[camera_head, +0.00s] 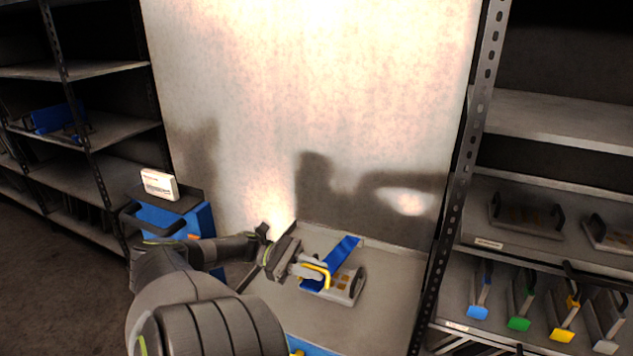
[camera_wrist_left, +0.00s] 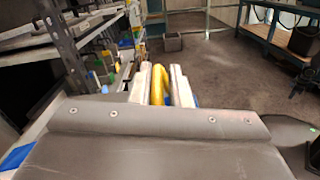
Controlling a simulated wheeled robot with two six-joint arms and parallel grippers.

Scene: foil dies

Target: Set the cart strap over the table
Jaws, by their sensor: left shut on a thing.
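My left gripper (camera_head: 318,273) reaches in from the left over the grey table (camera_head: 386,310). It is shut on a curved yellow piece, which also shows between the fingers in the left wrist view (camera_wrist_left: 158,86). A blue strap (camera_head: 343,250) runs slantwise beside the fingers, from the back of the table toward the front left. The yellow piece appears to belong to this strap, though the join is hidden. A foil die (camera_head: 347,291), a grey plate with brown squares and a dark handle, lies beside and partly under the strap. Whether the strap touches the table is unclear. My right gripper is out of view.
A blue cart (camera_head: 160,217) with a white box (camera_head: 159,184) on top stands left of the table. A shelf rack with several coloured-ended tools, including a green one (camera_head: 519,324), is close on the right. A plain wall closes off the back.

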